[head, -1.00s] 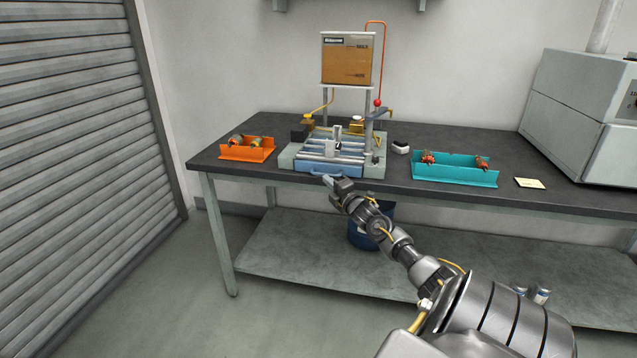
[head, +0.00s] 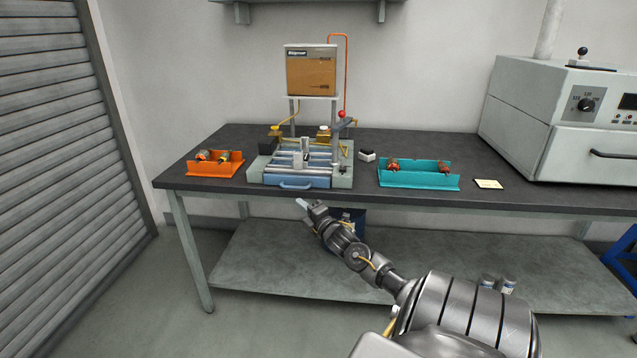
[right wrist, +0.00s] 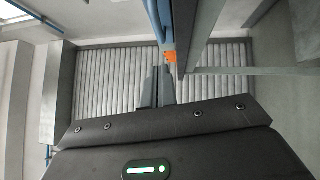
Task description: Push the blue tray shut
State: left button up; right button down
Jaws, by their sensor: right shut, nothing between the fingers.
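The blue tray (head: 321,183) sits low in the front of the grey winding machine (head: 256,176) on the dark bench. My left gripper is not in view.
An orange holder (head: 228,168) with wound parts stands left of the machine. A teal holder (head: 420,181) with similar parts stands to the right. The bench edge (head: 400,201) runs close to my gripper. A large grey oven (head: 550,130) fills the bench's right end.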

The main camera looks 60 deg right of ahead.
jog(key=v, duration=0.7)
jog(key=shift+f, duration=0.3)
jog(key=shift+a, duration=0.15)
